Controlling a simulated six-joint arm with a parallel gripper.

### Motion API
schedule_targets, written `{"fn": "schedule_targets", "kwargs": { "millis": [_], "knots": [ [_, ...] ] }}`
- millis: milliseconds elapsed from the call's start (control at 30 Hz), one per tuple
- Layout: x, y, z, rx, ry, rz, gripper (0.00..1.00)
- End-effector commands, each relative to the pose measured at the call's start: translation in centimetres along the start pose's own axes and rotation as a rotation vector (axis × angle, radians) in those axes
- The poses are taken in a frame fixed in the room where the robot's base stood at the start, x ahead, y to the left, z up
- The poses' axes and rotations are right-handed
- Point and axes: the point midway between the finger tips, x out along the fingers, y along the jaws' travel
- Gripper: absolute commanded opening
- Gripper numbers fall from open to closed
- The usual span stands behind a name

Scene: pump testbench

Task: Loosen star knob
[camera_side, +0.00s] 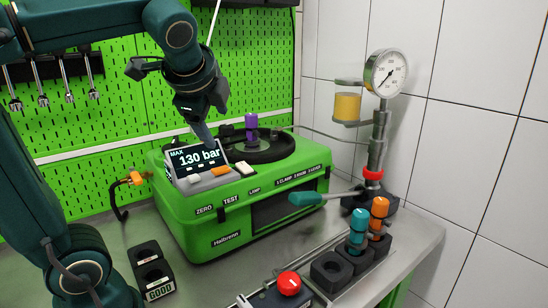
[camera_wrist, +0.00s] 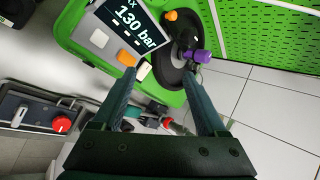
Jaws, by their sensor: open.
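My gripper (camera_side: 205,132) is open over the green test bench (camera_side: 240,215), near the display (camera_side: 197,157) reading "MAX 130 bar". In the wrist view the two fingers stand apart with nothing held between their tips (camera_wrist: 160,74). A purple upright part (camera_side: 251,124) stands on a black round plate (camera_side: 268,148) right of my gripper; it also shows in the wrist view (camera_wrist: 197,56). An orange knob-like part (camera_wrist: 171,15) is beside the display in the wrist view. I cannot tell for certain which part is the star knob.
A pressure gauge (camera_side: 386,72) on a metal column stands at the right. Teal (camera_side: 358,226) and orange (camera_side: 379,212) handled parts stand in black holders in front. A red knob (camera_side: 289,283) is at the front edge. A black "GOOD" block (camera_side: 152,272) lies left.

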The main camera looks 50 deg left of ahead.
Motion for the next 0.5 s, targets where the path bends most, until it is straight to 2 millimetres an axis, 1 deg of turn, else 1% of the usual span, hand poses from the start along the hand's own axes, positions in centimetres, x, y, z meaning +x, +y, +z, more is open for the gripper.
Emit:
{"fn": "schedule_targets", "kwargs": {
  "millis": [33,200,500],
  "knots": [
    [-0.8,0.6,-0.3,-0.075,0.028,0.02,0.75],
    [-2.9,2.8,-1.3,-0.312,0.102,0.112,0.75],
    [-7.0,6.4,-2.9,-0.667,0.198,0.301,0.75]
  ]
}}
